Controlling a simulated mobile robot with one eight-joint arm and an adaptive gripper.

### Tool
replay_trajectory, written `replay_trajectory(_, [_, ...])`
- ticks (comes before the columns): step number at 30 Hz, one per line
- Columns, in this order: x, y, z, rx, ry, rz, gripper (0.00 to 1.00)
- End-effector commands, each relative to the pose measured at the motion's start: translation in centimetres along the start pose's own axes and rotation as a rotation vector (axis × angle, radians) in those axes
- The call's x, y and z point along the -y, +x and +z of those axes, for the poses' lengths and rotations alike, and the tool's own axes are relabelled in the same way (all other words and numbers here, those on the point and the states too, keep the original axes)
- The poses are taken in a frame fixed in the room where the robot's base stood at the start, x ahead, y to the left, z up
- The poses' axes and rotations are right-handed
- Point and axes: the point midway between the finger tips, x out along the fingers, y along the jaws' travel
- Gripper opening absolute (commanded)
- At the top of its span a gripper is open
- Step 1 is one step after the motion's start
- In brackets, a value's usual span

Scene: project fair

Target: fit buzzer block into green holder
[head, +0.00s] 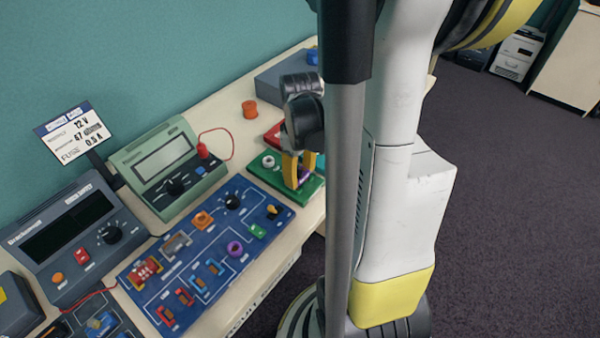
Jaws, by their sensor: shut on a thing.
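The green holder (262,176) lies flat on the table beside the blue circuit board, with a pale round part on its left side. My gripper (297,178) points down over the right part of the holder, its yellow fingers shut. A small purple piece (304,174) shows between and behind the fingertips, apparently the buzzer block. The fingers hide most of it, and I cannot tell whether it is seated in the holder or just above it.
The blue circuit board (196,288) carries several coloured parts. A green meter (150,150) and a dark grey meter (97,205) stand behind it. A red holder (271,137), an orange knob (249,109) and a grey box (275,82) are farther back. My arm blocks the view to the right.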

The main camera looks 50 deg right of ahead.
Motion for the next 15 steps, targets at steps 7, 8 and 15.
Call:
replay_trajectory(7, [0.00,0.15,0.00,0.000,0.000,0.000,0.17])
replay_trajectory(8, [0.00,0.18,0.00,0.000,0.000,0.000,0.17])
replay_trajectory(15, [0.00,0.49,0.00,0.000,0.000,0.000,0.17])
